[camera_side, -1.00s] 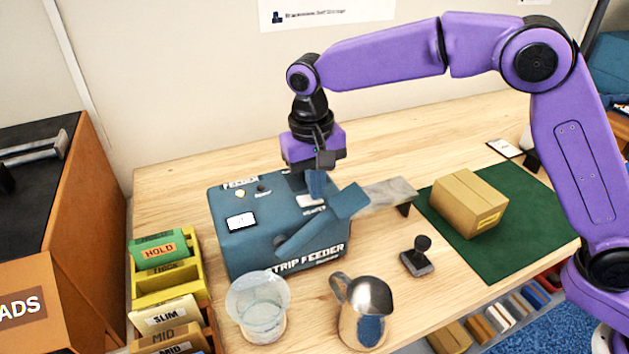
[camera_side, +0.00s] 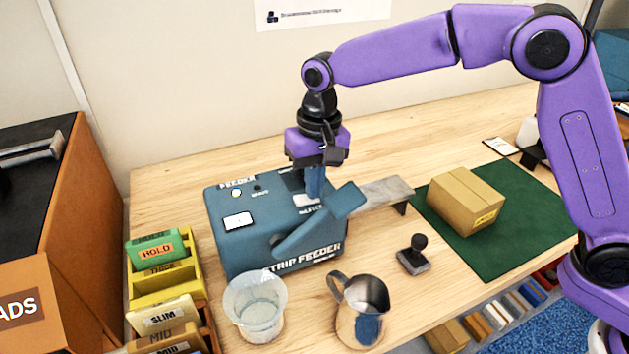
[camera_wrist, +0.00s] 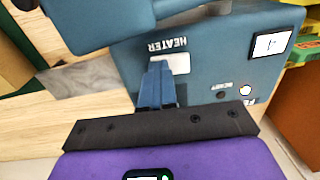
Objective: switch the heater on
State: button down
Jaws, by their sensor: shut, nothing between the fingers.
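The blue strip feeder (camera_side: 262,250) stands on the bench; its top carries a white plate or switch (camera_wrist: 177,63) beside the word HEATER in the wrist view. The white part also shows in the side view (camera_side: 303,200), partly behind my fingers. My gripper (camera_side: 315,194) points down over the feeder's top, its blue fingers shut and empty. In the wrist view the fingertips (camera_wrist: 158,66) overlap the edge of the white part. I cannot tell whether they touch it, or which way the switch is set.
The feeder's top also has a small display (camera_side: 238,221), a pale lamp (camera_side: 236,193) and a dark knob (camera_side: 257,188). A clear cup (camera_side: 255,318), a metal jug (camera_side: 360,322) and a stamp (camera_side: 414,262) stand in front. A carton (camera_side: 466,201) sits on the green mat (camera_side: 530,215).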

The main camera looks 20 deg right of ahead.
jog(key=shift+s+a+f, duration=0.15)
jog(key=shift+a+f, duration=0.15)
jog(key=shift+a, duration=0.3)
jog(key=shift+r, duration=0.5)
jog(key=d+r, duration=0.3)
jog(key=r, duration=1)
jog(key=shift+r, duration=0.3)
jog(key=shift+d, duration=0.1)
jog(key=s+d+f+n, duration=0.4)
jog(key=s+d, duration=0.4)
jog(key=s, duration=0.2)
jog(key=s+d+f+n, duration=0.4)
jog(key=s+d, duration=0.4)
jog(key=s, duration=0.2)
jog(key=s+d+f+n, duration=0.4)
jog(key=s+d+f, duration=0.1)
jog(key=s+d, duration=0.4)
jog(key=shift+s+f+n, duration=0.3)
jog(key=shift+s+f, duration=0.05)
jog(key=shift+s, duration=0.25)
jog(key=shift+d, duration=0.1)
